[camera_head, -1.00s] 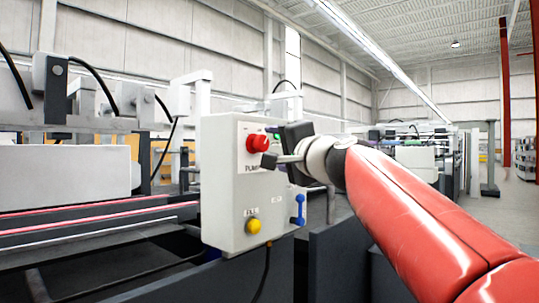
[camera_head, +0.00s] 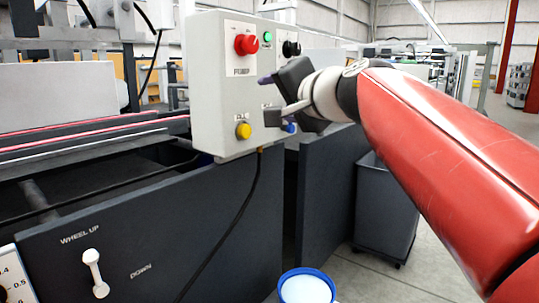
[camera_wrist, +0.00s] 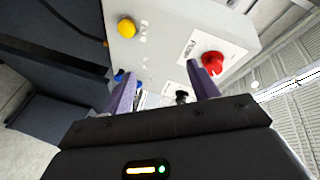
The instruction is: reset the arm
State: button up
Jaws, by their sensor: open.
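My red arm reaches in from the right in the head view. My gripper (camera_head: 268,100) is in front of the right part of a light grey control box (camera_head: 212,100). In the wrist view my gripper (camera_wrist: 165,88) shows two purple fingers spread apart with nothing held between them. The box carries a red knob (camera_head: 246,44) marked PUMP, a green button (camera_head: 267,36), a black knob (camera_head: 291,48) and a yellow button (camera_head: 243,130). A blue part (camera_head: 290,127) is partly hidden behind my gripper. The red knob (camera_wrist: 212,63) and yellow button (camera_wrist: 126,28) also show in the wrist view.
A dark machine panel (camera_head: 150,240) below the box has a white lever (camera_head: 94,272) marked WHEEL UP and DOWN. A blue-rimmed container (camera_head: 306,273) stands at the bottom. A grey bin (camera_head: 385,215) is under my arm. Open floor lies at the right.

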jog(key=s+d+f+n+g+h, duration=0.2)
jog(key=s+f, duration=0.6)
jog(key=f, duration=0.4)
jog(key=s+d+f+n+g+h, duration=0.2)
jog(key=s+d+f, duration=0.5)
jog(key=f, duration=0.6)
jog(key=s+d+f+n+g+h, duration=0.2)
jog(key=s+d+f+g+h, duration=0.2)
jog(key=s+f, duration=0.5)
notch_tip(320, 180, down, 3)
jog(key=shift+s+d+f+g, duration=0.15)
jog(key=shift+d+g, duration=0.1)
jog(key=shift+g, duration=0.25)
